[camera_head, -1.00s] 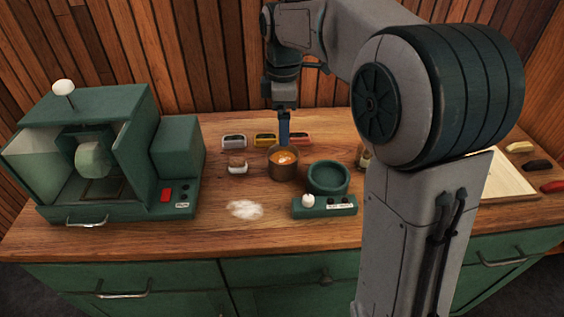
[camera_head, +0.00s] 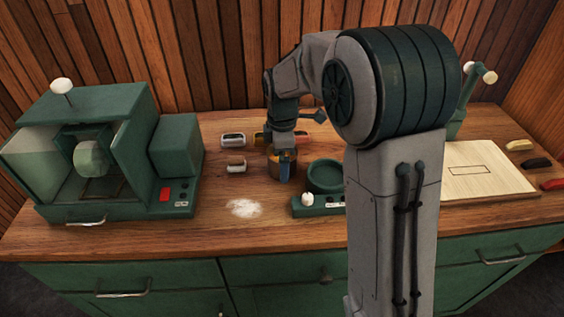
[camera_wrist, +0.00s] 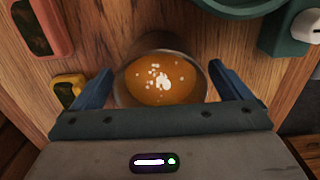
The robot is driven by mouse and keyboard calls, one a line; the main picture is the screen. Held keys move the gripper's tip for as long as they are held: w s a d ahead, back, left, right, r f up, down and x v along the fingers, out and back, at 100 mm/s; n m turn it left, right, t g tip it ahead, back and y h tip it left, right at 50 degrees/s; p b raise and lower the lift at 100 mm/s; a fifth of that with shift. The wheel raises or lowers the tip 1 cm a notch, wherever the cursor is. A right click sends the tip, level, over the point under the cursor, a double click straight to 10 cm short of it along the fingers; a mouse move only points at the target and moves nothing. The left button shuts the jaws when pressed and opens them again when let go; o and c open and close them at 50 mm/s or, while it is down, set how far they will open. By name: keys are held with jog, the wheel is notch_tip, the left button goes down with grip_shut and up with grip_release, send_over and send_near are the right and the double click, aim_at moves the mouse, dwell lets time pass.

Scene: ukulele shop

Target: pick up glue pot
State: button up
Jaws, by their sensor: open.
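The glue pot (camera_head: 273,168) is a brown metal pot with orange glue in it, standing on the wooden bench and partly hidden by my gripper. In the wrist view the glue pot (camera_wrist: 162,88) lies between my two blue fingers, its orange surface showing pale flecks. My gripper (camera_wrist: 164,86) is open, with one finger on each side of the pot and a small gap visible on both sides. In the head view my gripper (camera_head: 285,170) is right at the pot, one blue finger in front of it. I cannot tell how low the fingertips reach.
A green round dish (camera_head: 326,176) on a green base with a white knob (camera_head: 307,199) stands close to the pot's right. A small jar (camera_head: 236,167), a white powder patch (camera_head: 243,208) and a green machine (camera_head: 120,160) are to the left.

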jog(key=shift+f, duration=0.45)
jog(key=shift+c, duration=0.3)
jog(key=c, duration=1.2)
jog(key=shift+o, duration=0.2)
jog(key=shift+r, duration=0.1)
jog(key=shift+r, duration=0.15)
